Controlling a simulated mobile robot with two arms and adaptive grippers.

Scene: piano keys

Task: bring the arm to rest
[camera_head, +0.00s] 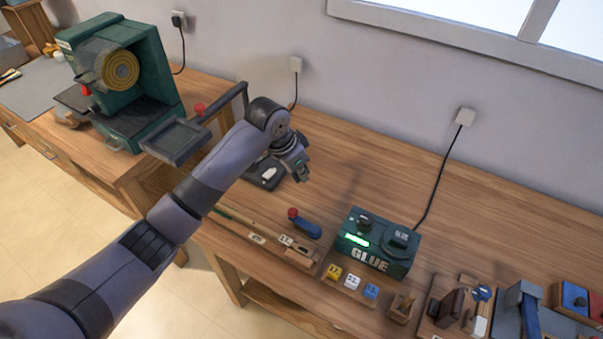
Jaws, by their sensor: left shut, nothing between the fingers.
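My left arm (150,237) comes in from the lower left and reaches over the wooden bench. Its gripper (300,172) is shut and empty, held above the bench near a dark device with a white piece on it (267,173). The gripper looks apart from the bench top, though the exact height is hard to tell. My right gripper is not in view.
A green machine with a round yellow disc (121,69) stands at the left. A green glue box (377,243) sits right of the gripper, with a blue red-knobbed lever (305,224) nearby. Small tools crowd the right front. The bench's back (400,145) is mostly clear.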

